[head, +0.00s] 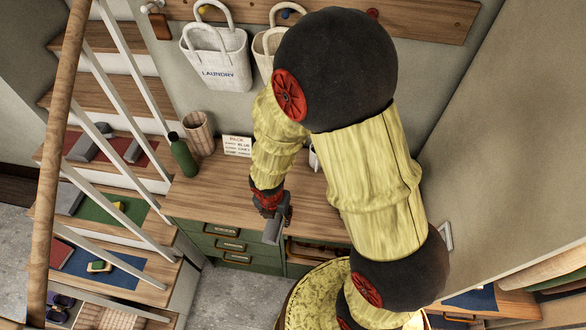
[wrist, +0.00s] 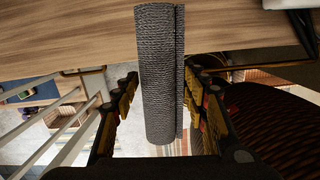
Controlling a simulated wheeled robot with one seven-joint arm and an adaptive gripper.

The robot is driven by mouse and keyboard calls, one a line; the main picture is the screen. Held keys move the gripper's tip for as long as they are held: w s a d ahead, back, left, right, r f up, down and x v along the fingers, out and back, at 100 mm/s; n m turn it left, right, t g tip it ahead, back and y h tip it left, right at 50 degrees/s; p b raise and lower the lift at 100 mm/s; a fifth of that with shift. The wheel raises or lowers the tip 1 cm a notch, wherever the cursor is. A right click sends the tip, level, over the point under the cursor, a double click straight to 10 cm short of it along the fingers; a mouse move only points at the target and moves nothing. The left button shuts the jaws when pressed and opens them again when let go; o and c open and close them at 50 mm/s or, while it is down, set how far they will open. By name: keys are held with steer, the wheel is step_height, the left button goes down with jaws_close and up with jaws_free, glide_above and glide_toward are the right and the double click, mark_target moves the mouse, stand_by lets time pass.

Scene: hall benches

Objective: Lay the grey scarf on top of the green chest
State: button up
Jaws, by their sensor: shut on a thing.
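The grey scarf (head: 272,230) is a rolled, knitted bundle. My gripper (head: 274,211) is shut on it and holds it near the front edge of the chest's wooden top. In the wrist view the scarf (wrist: 160,75) runs lengthwise between the fingers, partly in front of the wooden top. I cannot tell its exact height above the wood. The green chest (head: 228,259) has green drawer fronts and a brown wooden top; its right part is hidden behind my arm.
A green bottle (head: 183,156), a woven cup (head: 198,132) and a small sign (head: 237,146) stand along the back of the top. Laundry bags (head: 215,58) hang above. Stairs with white railings (head: 115,150) rise at left. The top's left-middle is clear.

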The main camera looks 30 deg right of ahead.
steer(key=shift+d+r+n, duration=0.1)
steer(key=shift+r+n, duration=0.2)
steer(key=shift+r, duration=0.05)
steer(key=shift+w+d+f, duration=0.15)
steer(key=shift+w, duration=0.2)
steer(key=w+d+f, duration=0.1)
steer(key=w+f, duration=0.2)
steer(key=w, duration=0.1)
steer(key=w+d+f, duration=0.1)
steer(key=w+f, duration=0.2)
steer(key=w, duration=0.1)
steer(key=w+d+f+b, duration=0.1)
steer(key=w+f, duration=0.2)
steer(key=w, duration=0.1)
steer(key=shift+w+d, duration=0.15)
steer(key=shift+d, duration=0.05)
steer(key=shift+w+d+f, duration=0.1)
steer(key=shift+w+f, duration=0.15)
steer(key=shift+f, duration=0.3)
steer(key=shift+f+b, duration=0.6)
steer(key=shift+f, duration=0.7)
steer(key=shift+f, duration=0.2)
steer(key=o, duration=1.2)
